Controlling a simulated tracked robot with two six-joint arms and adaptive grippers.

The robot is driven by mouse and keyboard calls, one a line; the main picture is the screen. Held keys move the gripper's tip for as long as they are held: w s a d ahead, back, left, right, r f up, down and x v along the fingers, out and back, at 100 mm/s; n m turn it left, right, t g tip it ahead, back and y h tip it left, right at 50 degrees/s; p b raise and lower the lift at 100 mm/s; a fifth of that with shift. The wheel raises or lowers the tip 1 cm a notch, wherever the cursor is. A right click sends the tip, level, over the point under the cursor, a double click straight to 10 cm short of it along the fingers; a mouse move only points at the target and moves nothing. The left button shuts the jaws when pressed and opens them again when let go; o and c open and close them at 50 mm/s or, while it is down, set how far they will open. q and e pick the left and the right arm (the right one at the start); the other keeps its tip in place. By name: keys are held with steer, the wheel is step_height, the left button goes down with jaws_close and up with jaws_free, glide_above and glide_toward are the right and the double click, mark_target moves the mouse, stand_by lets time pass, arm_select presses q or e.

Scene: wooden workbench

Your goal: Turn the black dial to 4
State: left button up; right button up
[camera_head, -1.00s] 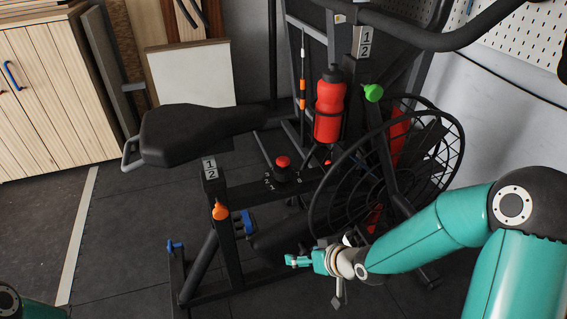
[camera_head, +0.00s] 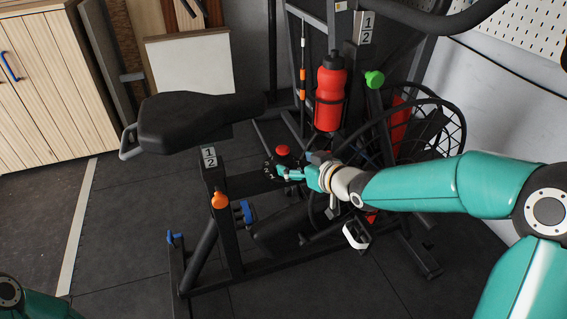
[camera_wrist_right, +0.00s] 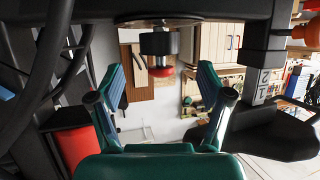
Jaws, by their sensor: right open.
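The black dial (camera_wrist_right: 158,43) with a red knob (camera_wrist_right: 161,71) shows in the right wrist view, which looks upside down, between and beyond my fingers. In the head view the red knob (camera_head: 283,150) sits on the bike frame, and my right gripper (camera_head: 284,173) is just in front of it, hiding most of the black dial. In the wrist view my right gripper (camera_wrist_right: 161,80) is open and empty, with a finger on each side of the dial and no clear contact. My left gripper is out of view.
The bike seat (camera_head: 190,120) is left of the dial. A red bottle (camera_head: 330,95) stands behind it, right of center. The orange knob (camera_head: 219,200) is on the front post, and the caged wheel (camera_head: 450,130) is behind my right arm.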

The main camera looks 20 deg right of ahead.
mark_target(285, 158)
steer(key=b+x, duration=0.1)
steer(key=x, duration=0.5)
steer(key=shift+w+a+f, duration=0.15)
steer(key=shift+w, duration=0.2)
steer(key=c, duration=1.2)
steer(key=shift+o, duration=0.2)
steer(key=shift+r+p, duration=0.2)
steer(key=shift+p, duration=0.25)
steer(key=n+y+p, duration=0.1)
steer(key=p, duration=0.4)
steer(key=n+y+p, duration=0.1)
steer(key=p, duration=0.3)
steer(key=shift+w+r+g+p, duration=0.1)
steer(key=shift+r+g+p, duration=0.15)
steer(key=shift+g+p, duration=0.15)
steer(key=shift+f+y+p, duration=0.25)
steer(key=shift+y+p, duration=0.15)
steer(key=shift+f+n, duration=0.15)
steer(key=shift+n, duration=0.15)
